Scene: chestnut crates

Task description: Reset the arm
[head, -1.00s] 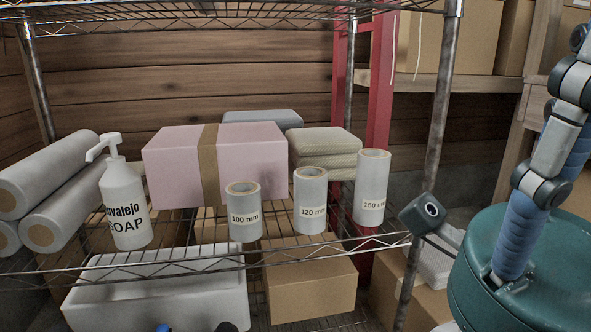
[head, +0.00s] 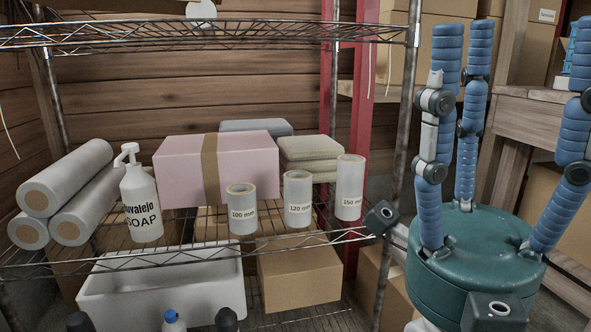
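My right gripper (head: 515,60) stands upright at the right, in front of the shelf's right post. Its round teal palm (head: 470,262) faces up, and its three blue segmented fingers are nearly straight and spread apart. It is open with nothing between the fingers. Two fingertips show near the top; the right finger's tip runs to the picture edge. My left gripper is not in view.
A wire shelf (head: 300,243) holds white rolls (head: 75,188), a soap bottle (head: 141,205), a pink box (head: 245,167), folded cloths (head: 309,146) and three labelled tubes (head: 298,200). Below are a white bin (head: 160,285), a cardboard box (head: 298,275) and bottle tops (head: 173,322).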

